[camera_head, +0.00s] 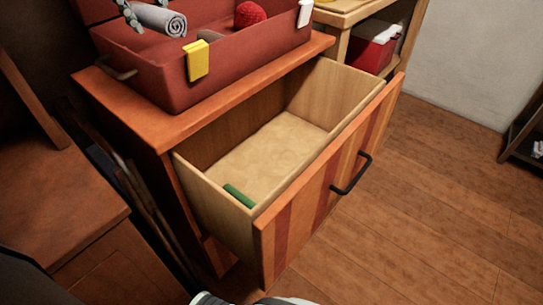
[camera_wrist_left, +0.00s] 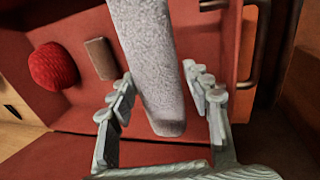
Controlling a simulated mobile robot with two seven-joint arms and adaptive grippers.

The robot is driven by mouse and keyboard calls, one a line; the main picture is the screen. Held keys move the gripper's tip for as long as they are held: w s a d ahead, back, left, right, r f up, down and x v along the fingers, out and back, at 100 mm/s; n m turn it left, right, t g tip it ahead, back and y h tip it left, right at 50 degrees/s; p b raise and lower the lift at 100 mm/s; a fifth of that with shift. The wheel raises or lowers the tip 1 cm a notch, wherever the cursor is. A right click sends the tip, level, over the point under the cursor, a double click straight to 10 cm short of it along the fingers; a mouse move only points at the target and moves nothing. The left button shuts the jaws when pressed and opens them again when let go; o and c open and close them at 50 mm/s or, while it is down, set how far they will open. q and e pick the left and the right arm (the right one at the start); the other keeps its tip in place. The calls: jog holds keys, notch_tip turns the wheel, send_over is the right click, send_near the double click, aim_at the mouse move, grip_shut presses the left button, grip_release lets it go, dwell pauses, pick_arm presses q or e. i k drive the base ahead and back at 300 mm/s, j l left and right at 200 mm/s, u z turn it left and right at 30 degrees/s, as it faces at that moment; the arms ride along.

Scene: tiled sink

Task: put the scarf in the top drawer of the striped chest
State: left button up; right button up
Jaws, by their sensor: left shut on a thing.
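The scarf (camera_head: 160,19) is a grey rolled cloth at the open red case on top of the striped chest (camera_head: 165,130). In the left wrist view the scarf (camera_wrist_left: 150,50) lies between the fingers of my left gripper (camera_wrist_left: 158,80), which is shut on it. In the head view only bits of the left gripper (camera_head: 148,9) show at the top edge. The top drawer (camera_head: 297,215) is pulled well out, with a black handle. Its floor is bare except for a green block at the near left corner.
The red case (camera_head: 240,58) also holds a red ball (camera_head: 249,14) and a brownish block (camera_wrist_left: 101,58). A yellow clip (camera_head: 196,60) and a white one sit on its front wall. A shelf with a red box (camera_head: 370,48) stands behind.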

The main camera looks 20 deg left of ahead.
aim_at(285, 144)
jog(key=l+u, duration=0.2)
jog(key=l, duration=0.5)
jog(key=k+l, duration=0.15)
jog(key=l, duration=0.2)
jog(key=k+l, duration=0.15)
jog(key=l, duration=0.8)
jog(key=i+j, duration=0.65)
jog(key=i, duration=0.1)
